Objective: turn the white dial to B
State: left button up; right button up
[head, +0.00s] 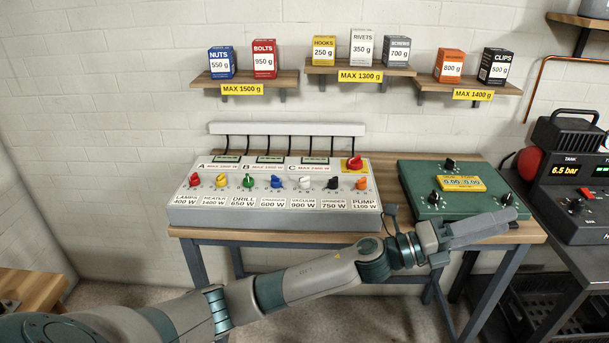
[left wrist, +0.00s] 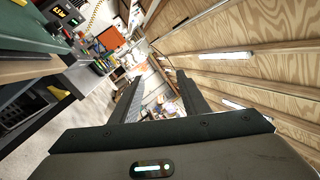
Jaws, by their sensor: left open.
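The white dial (head: 305,182) is on the sloped front of a grey power panel (head: 275,218), above the label VACUUM 900 W. It is one of a row of coloured dials. Headings A, B and C with small displays are along the panel's top. The dial's pointing direction is too small to tell. My left gripper (head: 497,226) is to the right of the panel, in front of the green box, well apart from the dial. In the left wrist view its two fingers (left wrist: 160,100) are spread with nothing between them. My right gripper is not in view.
A green box (head: 466,207) with black knobs and a yellow display sits on the wooden bench (head: 526,232) right of the panel. A red switch (head: 354,163) is at the panel's upper right. Shelves with labelled boxes hang above. A black tank unit (head: 575,180) stands at the far right.

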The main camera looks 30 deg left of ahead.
pick_arm(q)
jog(key=w+a+f+m+g+y, duration=0.1)
jog(key=w+a+m+g+y, duration=0.2)
jog(key=a+m+g+y, duration=0.45)
jog(key=w+a+f+m+g+y, duration=0.1)
jog(key=w+a+m+g+y, duration=0.25)
jog(key=a+m, duration=0.75)
jog(key=s+a+r+y, duration=0.1)
jog(key=a+r, duration=0.3)
jog(key=a, duration=0.4)
jog(key=s+a+r+g+y, duration=0.1)
jog(key=a+r+y, duration=0.3)
jog(key=a, duration=0.5)
jog(key=s+a+r+y, duration=0.1)
jog(key=a+r, duration=0.3)
jog(key=a, duration=0.4)
jog(key=shift+a+r+y, duration=0.15)
jog(key=shift+a+y, duration=0.25)
jog(key=shift+y, duration=0.3)
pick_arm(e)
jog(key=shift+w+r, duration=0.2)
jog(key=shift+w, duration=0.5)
